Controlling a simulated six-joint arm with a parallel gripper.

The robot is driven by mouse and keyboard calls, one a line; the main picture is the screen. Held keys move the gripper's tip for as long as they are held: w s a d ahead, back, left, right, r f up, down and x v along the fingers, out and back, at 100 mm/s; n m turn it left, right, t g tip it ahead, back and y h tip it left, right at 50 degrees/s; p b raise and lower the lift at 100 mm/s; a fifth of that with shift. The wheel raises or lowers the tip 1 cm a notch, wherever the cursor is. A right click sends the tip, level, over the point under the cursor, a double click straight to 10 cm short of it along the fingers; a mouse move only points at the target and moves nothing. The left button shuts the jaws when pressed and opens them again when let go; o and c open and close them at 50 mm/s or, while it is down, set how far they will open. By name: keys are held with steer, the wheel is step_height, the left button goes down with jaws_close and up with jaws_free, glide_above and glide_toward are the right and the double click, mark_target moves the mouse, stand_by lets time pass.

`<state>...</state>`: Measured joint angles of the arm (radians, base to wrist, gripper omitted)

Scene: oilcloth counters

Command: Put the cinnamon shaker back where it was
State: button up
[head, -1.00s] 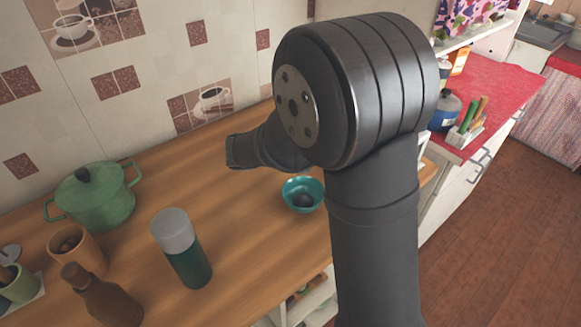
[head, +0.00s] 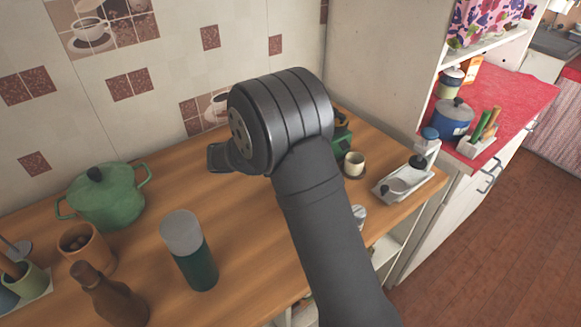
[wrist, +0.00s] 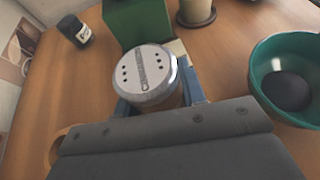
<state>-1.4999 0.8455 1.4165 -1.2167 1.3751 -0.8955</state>
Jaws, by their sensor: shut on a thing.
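The cinnamon shaker (wrist: 146,75) shows in the wrist view with its round silver lid, pierced with holes and lettered, facing the camera. My gripper (wrist: 160,98) is shut on it, with a blue finger at each side. The lower part of the shaker is hidden behind the gripper body, so I cannot tell whether it touches the counter.
A green box (wrist: 138,22) stands just beyond the shaker, with a dark jar (wrist: 74,30) to its left. A teal bowl (wrist: 262,62) holding a dark ball (wrist: 287,90) is at right. A cup (head: 354,163) and a white tray (head: 404,186) stand at the counter's right end.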

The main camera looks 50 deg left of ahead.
steer(key=shift+f, duration=1.8)
steer(key=shift+f, duration=0.1)
steer(key=o, duration=1)
steer(key=shift+r, duration=0.2)
steer(key=v, duration=1.2)
steer(key=shift+f, duration=0.15)
